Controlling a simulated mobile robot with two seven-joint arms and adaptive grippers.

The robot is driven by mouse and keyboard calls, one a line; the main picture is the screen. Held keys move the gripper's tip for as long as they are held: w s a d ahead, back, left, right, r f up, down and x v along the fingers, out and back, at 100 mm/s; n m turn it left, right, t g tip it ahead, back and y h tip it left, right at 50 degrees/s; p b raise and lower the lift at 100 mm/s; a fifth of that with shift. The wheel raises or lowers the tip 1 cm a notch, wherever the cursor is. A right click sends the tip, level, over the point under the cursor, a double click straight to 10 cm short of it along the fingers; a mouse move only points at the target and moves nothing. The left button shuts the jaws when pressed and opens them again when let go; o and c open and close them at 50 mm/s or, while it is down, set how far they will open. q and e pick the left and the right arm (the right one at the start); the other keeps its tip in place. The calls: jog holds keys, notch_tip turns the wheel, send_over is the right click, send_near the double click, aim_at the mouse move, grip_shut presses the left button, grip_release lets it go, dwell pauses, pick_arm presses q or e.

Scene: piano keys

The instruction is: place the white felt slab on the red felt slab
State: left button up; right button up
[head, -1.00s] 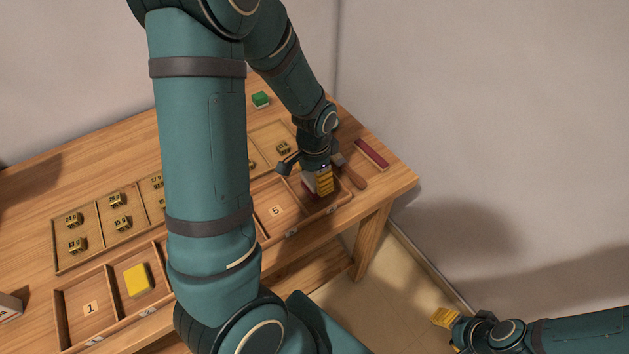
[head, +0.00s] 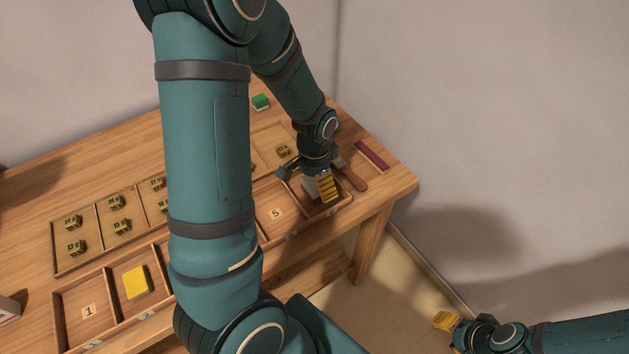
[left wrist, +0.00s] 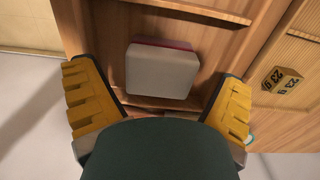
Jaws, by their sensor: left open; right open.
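The white felt slab (left wrist: 162,70) lies in a compartment of the wooden tray, seen from above in the left wrist view. A thin strip of the red felt slab (left wrist: 165,43) shows along its far edge, so the white slab lies over the red one. In the head view the white slab (head: 310,188) is partly hidden by my left gripper (head: 319,190). My left gripper is open, with its yellow fingers apart on either side of the slab and clear of it in the left wrist view. My right gripper (head: 445,321) is open and empty, away from the table.
A compartment marked 5 (head: 276,213) is beside the slabs. A yellow slab (head: 137,282) lies further left. A dark red strip (head: 371,155) and a wooden-handled tool (head: 353,178) lie near the right edge. A green block (head: 260,102) stands at the back.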

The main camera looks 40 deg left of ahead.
aim_at(314, 182)
pick_arm(q)
notch_tip(314, 182, up, 12)
jog(key=p, duration=0.3)
pick_arm(e)
jog(key=r, duration=0.3)
jog(key=shift+s+r, duration=0.15)
jog(key=shift+s, duration=0.2)
pick_arm(q)
jog(key=shift+f, duration=0.1)
